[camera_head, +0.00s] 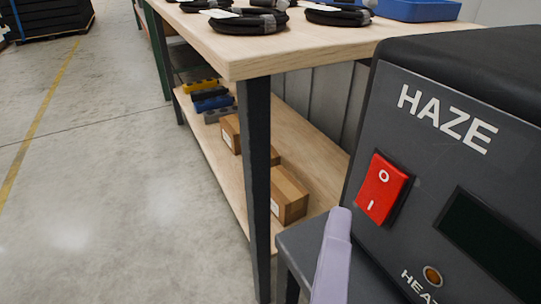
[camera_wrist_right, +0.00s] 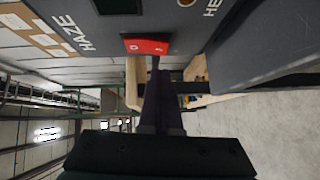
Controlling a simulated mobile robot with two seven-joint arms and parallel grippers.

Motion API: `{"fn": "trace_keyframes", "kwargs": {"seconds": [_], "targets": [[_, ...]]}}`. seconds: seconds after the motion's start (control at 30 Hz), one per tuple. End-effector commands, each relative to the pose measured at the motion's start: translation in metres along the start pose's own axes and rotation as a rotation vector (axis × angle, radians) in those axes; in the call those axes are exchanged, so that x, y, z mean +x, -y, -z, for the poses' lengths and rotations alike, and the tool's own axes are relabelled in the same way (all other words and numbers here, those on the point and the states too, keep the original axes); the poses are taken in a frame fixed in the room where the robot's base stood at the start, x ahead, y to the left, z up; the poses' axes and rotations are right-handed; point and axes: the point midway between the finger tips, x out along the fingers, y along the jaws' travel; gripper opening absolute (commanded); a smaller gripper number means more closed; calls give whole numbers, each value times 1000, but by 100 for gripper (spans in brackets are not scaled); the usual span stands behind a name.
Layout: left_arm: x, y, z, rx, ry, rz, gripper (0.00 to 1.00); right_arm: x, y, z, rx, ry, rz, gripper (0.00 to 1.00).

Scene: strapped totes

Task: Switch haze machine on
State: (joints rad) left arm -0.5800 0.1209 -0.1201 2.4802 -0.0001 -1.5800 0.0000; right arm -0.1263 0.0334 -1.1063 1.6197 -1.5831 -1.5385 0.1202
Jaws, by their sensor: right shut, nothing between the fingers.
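The dark grey haze machine (camera_head: 450,90) stands at the right of the head view, its front marked HAZE. Its red rocker switch (camera_head: 382,188) has O at the top and I at the bottom; I cannot tell which side is pressed. The switch also shows in the right wrist view (camera_wrist_right: 146,46). The dark display (camera_head: 490,240) and a dull amber lamp (camera_head: 432,276) sit below. My right gripper (camera_head: 338,220) is shut and empty, its pale finger just left of and below the switch. In the wrist view its fingers (camera_wrist_right: 156,70) point at the switch; contact is unclear.
A wooden workbench (camera_head: 300,50) with black cable coils (camera_head: 248,20) and a blue tray (camera_head: 418,10) stands behind, to the left of the machine. Its lower shelf holds cardboard boxes (camera_head: 288,195).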

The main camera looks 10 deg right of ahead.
Motion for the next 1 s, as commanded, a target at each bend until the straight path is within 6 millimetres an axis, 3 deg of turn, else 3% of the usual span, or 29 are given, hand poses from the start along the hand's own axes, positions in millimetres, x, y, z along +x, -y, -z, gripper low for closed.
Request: {"fn": "trace_keyframes", "kwargs": {"seconds": [0.23, 1.0], "targets": [[1, -2, 0, -6, -1, -5, 50, 15, 0, -15, 1, -2, -1, 0], [4, 0, -1, 2, 1, 2, 50, 23, 2, -21, -43, 0, -46, 0]]}}
